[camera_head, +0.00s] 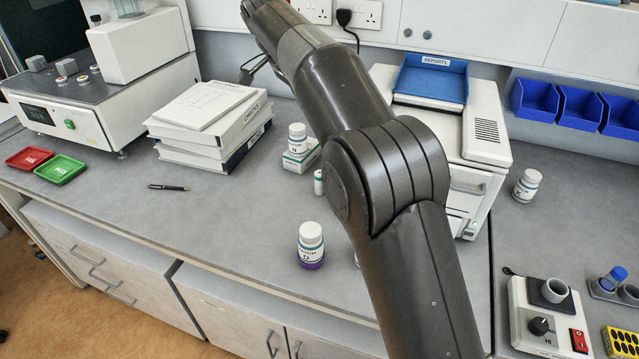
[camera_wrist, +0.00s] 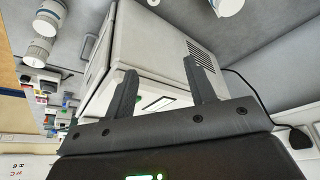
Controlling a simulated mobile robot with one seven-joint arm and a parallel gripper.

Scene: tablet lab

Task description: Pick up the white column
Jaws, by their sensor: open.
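I cannot tell for sure which thing is the white column. Upright white candidates in the head view are the bottle marked N (camera_head: 297,137) on a small box, a small white vial (camera_head: 319,183) beside that box, and the bottle marked D (camera_head: 311,240) with a purple base near the front edge. My gripper (camera_head: 256,68) is at the back by the wall, partly hidden by my arm. In the wrist view my gripper (camera_wrist: 163,82) has its two dark fingers apart with nothing held between them. A white machine (camera_wrist: 150,45) fills the background behind the fingers.
A stack of binders (camera_head: 210,118), red (camera_head: 28,158) and green (camera_head: 60,169) trays and a pen (camera_head: 168,187) lie left. A printer-like machine (camera_head: 487,135) with a blue tray (camera_head: 432,78) stands right of my arm. Bottle K (camera_head: 527,186) stands farther right. The counter's front left is clear.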

